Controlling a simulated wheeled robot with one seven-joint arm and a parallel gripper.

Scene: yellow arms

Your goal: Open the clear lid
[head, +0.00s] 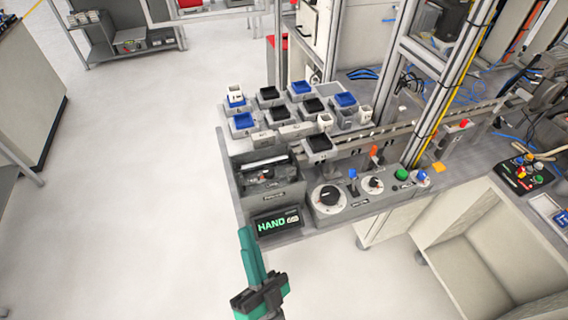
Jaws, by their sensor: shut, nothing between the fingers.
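A grey box (268,196) stands at the table's near left corner in the head view, with dark parts inside. A pale strip (265,162) runs across its upper part; it may be part of the clear lid, but I cannot tell the lid's outline or whether it is open. My gripper (246,236), with teal fingers and a black body, is at the bottom centre, in front of the table's near edge. Its fingers are together and empty. It appears apart from the box, with a display between them in the picture.
The display (278,222) reading HAND sits at the table's near edge. A panel with dials (327,196) and buttons is to its right. Several small trays (242,122) stand behind the box. A metal frame post (428,110) rises at the right. Open floor (130,200) lies left.

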